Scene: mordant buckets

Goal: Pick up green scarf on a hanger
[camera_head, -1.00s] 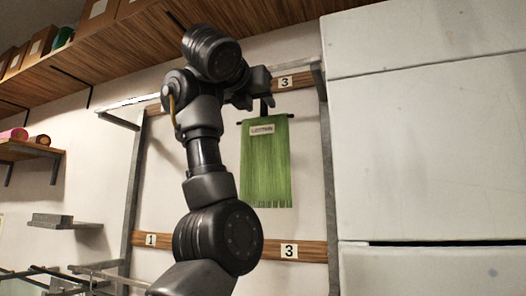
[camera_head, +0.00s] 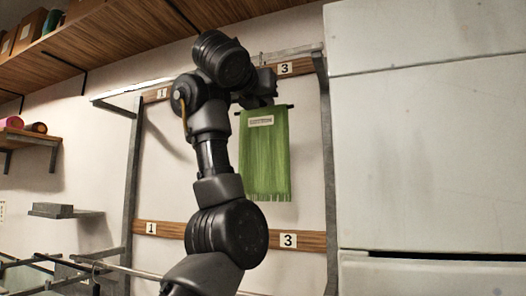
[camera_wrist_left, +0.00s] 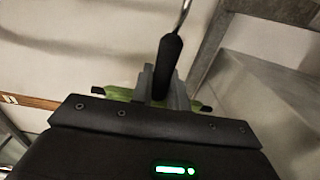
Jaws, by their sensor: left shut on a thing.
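The green scarf (camera_head: 265,160) hangs flat from a dark hanger bar, with a fringed lower edge and a white label near its top. My left gripper (camera_head: 262,98) is at the top of the hanger, above the scarf. In the left wrist view the fingers (camera_wrist_left: 160,85) are shut on the hanger's black grip (camera_wrist_left: 169,55), and a metal hook rises from it. Bits of green scarf (camera_wrist_left: 118,93) show behind the fingers there. Whether the hook still touches a rail is hidden. My right gripper is not in view.
A metal rack with wooden boards, numbered 1 and 3 (camera_head: 288,240), stands behind the scarf. A large white cabinet (camera_head: 430,150) fills the right side. A wooden shelf (camera_head: 110,40) runs overhead, and a small shelf with rolls (camera_head: 28,138) is at left. Thin rails (camera_head: 70,268) lie low at left.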

